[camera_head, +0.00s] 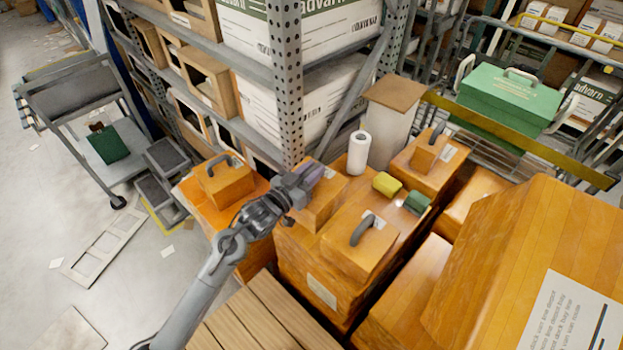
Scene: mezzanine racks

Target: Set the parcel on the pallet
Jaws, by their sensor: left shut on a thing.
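My left gripper (306,178) reaches in from the lower left. It is shut at the top of an orange parcel (324,205), whose handle is hidden by the gripper. The parcel is at the back left of a large orange box (300,252); I cannot tell whether it touches the box top. Similar orange parcels with grey arched handles stand in front of it (352,256), to its left (222,187) and at the back right (424,158). The slatted wooden pallet (262,318) shows at the bottom, partly cut off. My right gripper is not in view.
A white roll (358,153), a yellow item (386,184) and a green item (416,203) stand around the parcels. A perforated rack post (288,80) rises close behind the gripper. A large orange box (530,260) fills the right. The visible pallet slats are bare.

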